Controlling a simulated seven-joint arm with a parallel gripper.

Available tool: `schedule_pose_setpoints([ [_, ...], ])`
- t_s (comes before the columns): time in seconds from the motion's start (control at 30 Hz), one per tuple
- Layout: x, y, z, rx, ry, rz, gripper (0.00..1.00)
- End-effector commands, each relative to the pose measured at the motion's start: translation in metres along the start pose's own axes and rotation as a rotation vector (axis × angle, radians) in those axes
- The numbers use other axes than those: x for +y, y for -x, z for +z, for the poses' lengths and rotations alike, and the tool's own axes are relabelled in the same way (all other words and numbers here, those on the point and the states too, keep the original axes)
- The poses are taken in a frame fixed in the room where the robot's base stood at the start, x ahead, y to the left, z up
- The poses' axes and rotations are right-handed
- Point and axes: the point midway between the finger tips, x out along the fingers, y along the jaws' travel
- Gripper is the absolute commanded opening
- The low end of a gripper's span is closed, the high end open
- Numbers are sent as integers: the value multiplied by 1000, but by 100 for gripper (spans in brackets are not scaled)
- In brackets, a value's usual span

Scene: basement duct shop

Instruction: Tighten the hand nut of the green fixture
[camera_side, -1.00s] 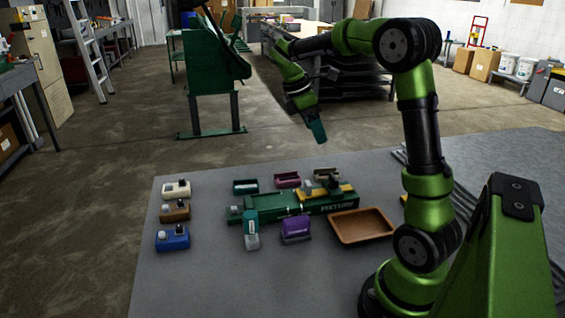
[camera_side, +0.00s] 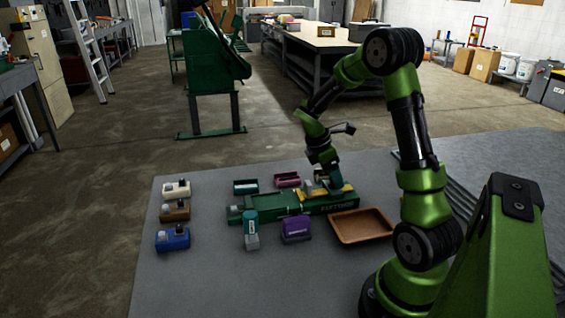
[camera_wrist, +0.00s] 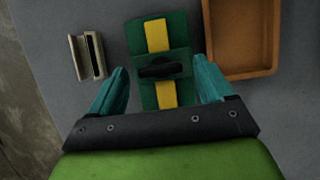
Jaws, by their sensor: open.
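The green fixture (camera_side: 286,208) lies on the grey table in the side view, with a yellow strip (camera_side: 342,195) at its right end. In the wrist view the fixture (camera_wrist: 178,30) shows with the yellow strip (camera_wrist: 157,38) running along it. A dark hand nut (camera_wrist: 160,68) with a winged bar sits on the strip, its bar roughly crosswise. My gripper (camera_wrist: 163,80) is open, its teal fingers on either side of the fixture and the nut, with space between. In the side view my gripper (camera_side: 328,182) is down at the fixture's right end and partly hides the nut.
A brown tray (camera_side: 361,227) stands right of the fixture, close to my right finger in the wrist view (camera_wrist: 241,72). A purple block (camera_side: 296,229) and a teal-and-grey item (camera_side: 251,230) stand in front. White (camera_side: 176,190), brown (camera_side: 175,211) and blue (camera_side: 172,239) blocks line the left.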

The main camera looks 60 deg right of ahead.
Motion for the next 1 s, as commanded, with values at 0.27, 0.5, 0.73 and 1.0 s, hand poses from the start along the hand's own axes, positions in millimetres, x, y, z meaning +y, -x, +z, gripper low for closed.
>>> schedule_pose_setpoints([
  [0.27,0,-10,0,1,0,2,81],
  [0.5,0,-9,0,1,0,1,67],
  [0.73,0,-9,0,1,0,1,32],
  [1.0,0,-9,0,1,-16,-6,25],
])
